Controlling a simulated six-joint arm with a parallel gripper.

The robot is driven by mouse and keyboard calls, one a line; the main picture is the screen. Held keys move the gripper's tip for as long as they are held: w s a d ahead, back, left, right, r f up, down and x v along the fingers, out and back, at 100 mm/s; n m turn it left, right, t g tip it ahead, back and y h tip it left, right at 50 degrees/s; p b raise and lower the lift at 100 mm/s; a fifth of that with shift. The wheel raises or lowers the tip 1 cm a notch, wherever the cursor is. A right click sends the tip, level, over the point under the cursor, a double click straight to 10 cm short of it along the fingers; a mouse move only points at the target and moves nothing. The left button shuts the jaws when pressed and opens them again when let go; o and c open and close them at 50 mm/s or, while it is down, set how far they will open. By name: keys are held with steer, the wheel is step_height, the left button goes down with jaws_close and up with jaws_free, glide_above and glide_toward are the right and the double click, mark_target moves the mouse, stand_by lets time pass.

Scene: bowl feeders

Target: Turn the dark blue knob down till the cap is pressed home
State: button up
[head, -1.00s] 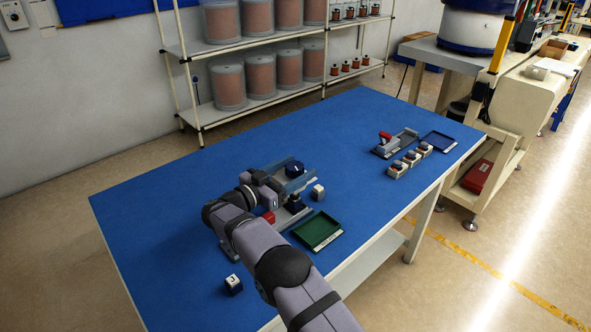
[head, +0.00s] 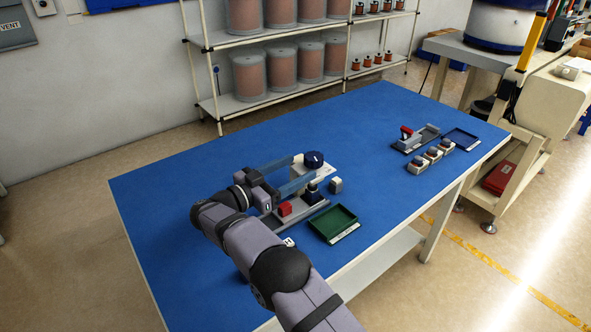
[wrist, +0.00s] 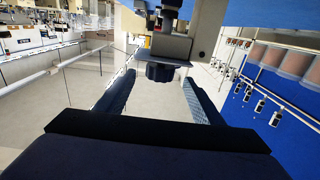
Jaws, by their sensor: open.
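The dark blue knob (head: 313,159) sits on top of a pale fixture (head: 318,172) on the blue table. My gripper (head: 304,168) lies level, pointing right, with its two long bluish fingers spread and their tips close to the knob. In the wrist view the knob (wrist: 161,72) shows ahead between the open fingers (wrist: 160,85), under a grey plate (wrist: 170,46). No contact is visible. A dark part (head: 313,194) stands below on a grey rail; I cannot tell whether it is the cap.
A red block (head: 285,208) sits on the grey rail close to my fingers. A small grey-white block (head: 336,185) and a green tray (head: 333,224) lie to the right.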

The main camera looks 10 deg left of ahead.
mark_target(315, 163)
steer(key=shift+r, duration=0.1)
